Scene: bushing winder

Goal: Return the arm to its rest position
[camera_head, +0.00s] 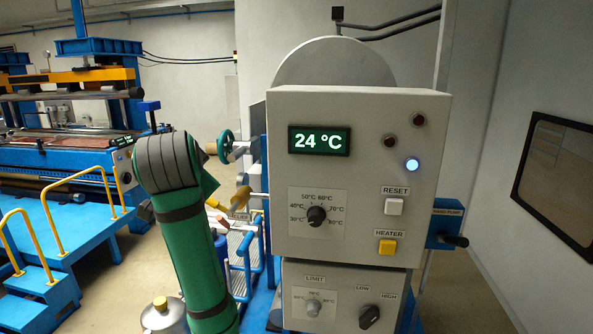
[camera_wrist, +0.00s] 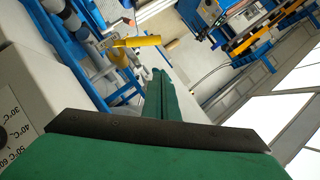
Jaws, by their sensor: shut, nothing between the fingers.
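My arm (camera_head: 190,240) in its green sleeve rises at the left of the grey control cabinet (camera_head: 360,115) in the head view. It bends at a grey-banded joint, and my gripper is not clearly seen there, hidden behind the arm. In the wrist view my gripper (camera_wrist: 161,76) is green, with its fingers together and nothing between them. It points past the cabinet's side, toward open space over the floor. The cabinet's dial panel also shows at the left edge of the wrist view (camera_wrist: 28,108).
The cabinet's display reads 24 °C, above a temperature dial (camera_head: 317,215), a white RESET button (camera_head: 394,206) and a yellow HEATER button (camera_head: 387,247). A blue lamp (camera_head: 412,165) is lit. A green handwheel (camera_head: 225,146), yellow handle (camera_wrist: 137,41) and blue machine (camera_head: 60,155) stand beyond.

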